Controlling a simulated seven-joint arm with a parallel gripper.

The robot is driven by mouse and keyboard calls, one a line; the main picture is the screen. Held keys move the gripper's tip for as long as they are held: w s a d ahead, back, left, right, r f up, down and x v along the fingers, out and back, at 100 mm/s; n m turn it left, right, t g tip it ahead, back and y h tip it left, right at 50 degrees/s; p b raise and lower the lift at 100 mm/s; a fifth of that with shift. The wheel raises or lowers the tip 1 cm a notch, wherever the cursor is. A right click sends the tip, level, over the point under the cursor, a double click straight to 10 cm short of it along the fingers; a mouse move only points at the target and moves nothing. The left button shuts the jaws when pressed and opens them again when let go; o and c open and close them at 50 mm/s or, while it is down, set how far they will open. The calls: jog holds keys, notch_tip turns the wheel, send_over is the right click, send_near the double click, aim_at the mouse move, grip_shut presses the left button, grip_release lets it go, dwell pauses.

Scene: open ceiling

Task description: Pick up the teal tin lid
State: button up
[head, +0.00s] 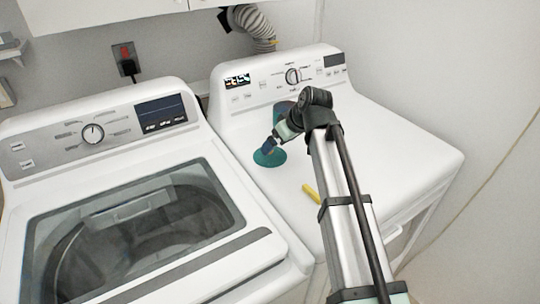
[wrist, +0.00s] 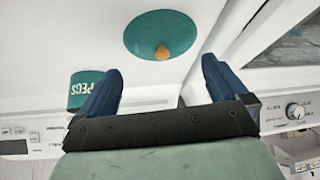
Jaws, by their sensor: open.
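The teal tin lid (head: 269,159) is a round disc lying on the white top of the right-hand machine, near its left edge.
A teal tin marked PEGS (wrist: 87,88) stands beside one finger; in the head view a teal shape (head: 284,106) shows behind my arm, by the control panel (head: 262,90). A yellow item (head: 311,193) lies nearer the front. A washer (head: 245,250) stands at left. The machine top's right side is clear.

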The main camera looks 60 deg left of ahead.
aim_at(272, 152)
jog(key=shift+x, duration=2.85)
jog(key=shift+s+a+r, duration=0.1)
jog(key=shift+s+r, duration=0.05)
jog(key=shift+c, duration=0.3)
jog(key=c, duration=1.1)
jog(key=shift+c, duration=0.2)
